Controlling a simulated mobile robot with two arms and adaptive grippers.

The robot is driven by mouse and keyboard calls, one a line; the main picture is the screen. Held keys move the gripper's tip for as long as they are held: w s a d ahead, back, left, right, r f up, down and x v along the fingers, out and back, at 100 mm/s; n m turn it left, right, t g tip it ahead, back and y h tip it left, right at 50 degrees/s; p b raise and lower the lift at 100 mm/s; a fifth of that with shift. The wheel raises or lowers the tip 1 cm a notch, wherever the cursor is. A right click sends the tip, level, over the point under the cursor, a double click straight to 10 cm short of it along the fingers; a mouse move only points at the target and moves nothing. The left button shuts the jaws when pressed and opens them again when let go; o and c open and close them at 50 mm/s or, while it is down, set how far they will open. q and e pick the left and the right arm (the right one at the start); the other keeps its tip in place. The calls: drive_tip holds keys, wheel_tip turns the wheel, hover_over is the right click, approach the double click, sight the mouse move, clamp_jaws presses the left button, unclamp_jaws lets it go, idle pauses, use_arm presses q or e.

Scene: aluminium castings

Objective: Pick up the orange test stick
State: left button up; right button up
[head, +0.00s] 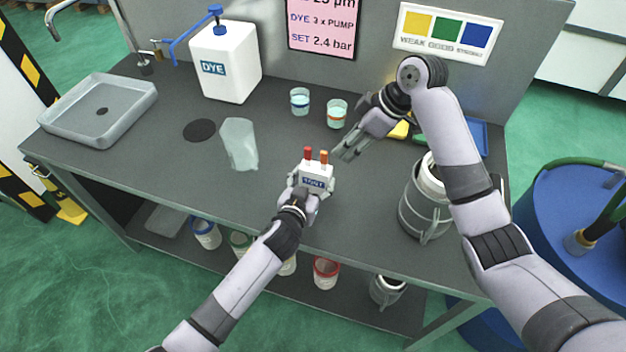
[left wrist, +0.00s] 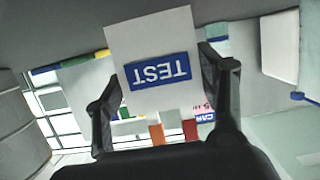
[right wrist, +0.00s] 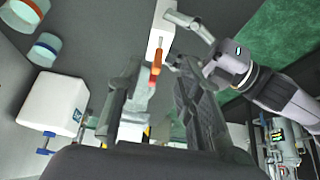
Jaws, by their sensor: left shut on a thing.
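A white block marked TEST (head: 315,175) stands over the front part of the bench in my left gripper (head: 312,190), which is shut on its sides. The block fills the middle of the left wrist view (left wrist: 155,60), its label upside down. The orange test stick (head: 323,157) stands in the block's top, right of a red stick (head: 308,153). In the left wrist view the orange stick (left wrist: 157,133) shows beside the red one. My right gripper (head: 343,153) is open just right of the orange stick, apart from it. The right wrist view shows the sticks beyond the finger gap, partly overlapping.
A metal pot (head: 425,205) stands at the right, near my right arm. The bench's front middle is clear.

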use_arm(q)
drive_tip(key=shift+c, duration=1.4)
use_arm(e)
drive_tip(key=shift+f, duration=0.15)
drive_tip(key=shift+c, duration=1)
drive_tip(key=f+n+h, duration=0.1)
drive_tip(key=f, duration=0.1)
drive_tip(key=s+f+n+h, duration=0.1)
drive_tip(key=f, duration=0.1)
drive_tip(key=a+f+n+t+h, duration=0.1)
drive_tip(key=f+n, duration=0.1)
drive_tip(key=shift+s+f+h, duration=0.2)
drive_tip(key=shift+s+h, duration=0.05)
drive_tip(key=shift+h, duration=0.15)
drive_tip(key=n+t+h, duration=0.6)
drive_tip(key=n+t, duration=0.4)
drive_tip(key=n, duration=0.4)
approach(323, 156)
drive_tip(key=x, duration=0.9)
drive_tip(key=shift+w+d, duration=0.1)
drive_tip(key=shift+w, duration=0.1)
drive_tip(key=shift+s, duration=0.1)
drive_tip(key=shift+c, duration=0.2)
drive_tip(key=c, duration=0.5)
